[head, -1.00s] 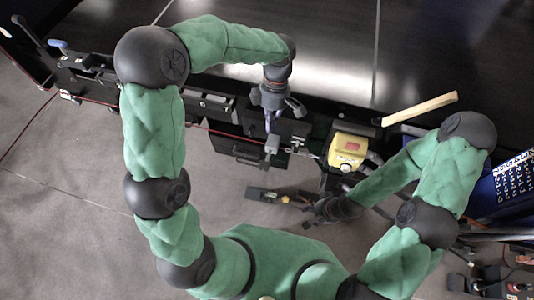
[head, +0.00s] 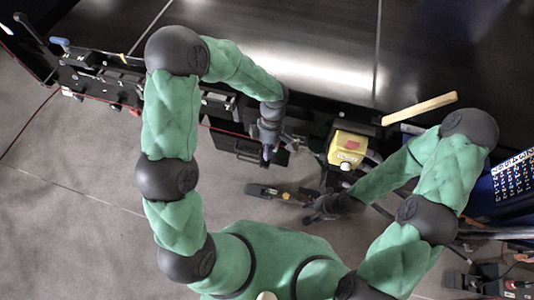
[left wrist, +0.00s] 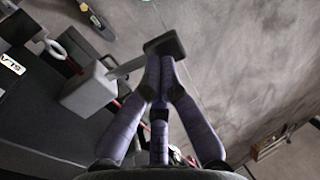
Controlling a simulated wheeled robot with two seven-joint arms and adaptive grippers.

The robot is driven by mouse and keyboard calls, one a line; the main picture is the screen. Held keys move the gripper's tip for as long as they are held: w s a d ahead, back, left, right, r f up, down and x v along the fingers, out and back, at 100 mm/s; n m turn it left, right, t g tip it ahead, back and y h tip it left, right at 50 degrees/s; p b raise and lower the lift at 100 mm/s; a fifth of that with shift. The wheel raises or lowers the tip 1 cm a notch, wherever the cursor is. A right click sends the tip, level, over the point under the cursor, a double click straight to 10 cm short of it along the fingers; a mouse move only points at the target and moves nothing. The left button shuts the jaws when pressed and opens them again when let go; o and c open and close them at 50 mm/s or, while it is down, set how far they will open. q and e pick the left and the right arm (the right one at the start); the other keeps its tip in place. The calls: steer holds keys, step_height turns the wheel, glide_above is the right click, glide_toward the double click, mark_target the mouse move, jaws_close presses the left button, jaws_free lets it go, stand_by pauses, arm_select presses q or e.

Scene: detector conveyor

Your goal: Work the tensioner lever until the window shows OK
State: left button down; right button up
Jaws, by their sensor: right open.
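My left gripper (head: 267,155) is at the front edge of the conveyor's dark side equipment. In the left wrist view its purple fingers (left wrist: 162,68) converge at the black end piece of the tensioner lever (left wrist: 166,45), and they look shut on it. A grey bar joins that end piece to a light grey block (left wrist: 88,90). The fingers partly cover the lever's end. I cannot make out an indicator window or the word OK. My right gripper (head: 311,211) is open, low over the floor left of its arm, apart from the lever.
A yellow box (head: 347,149) with a reddish panel stands right of my left gripper. The floor at left is clear.

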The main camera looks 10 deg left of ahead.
arm_select(q)
steer(key=shift+s+f, duration=0.2)
steer(key=shift+f, duration=0.35)
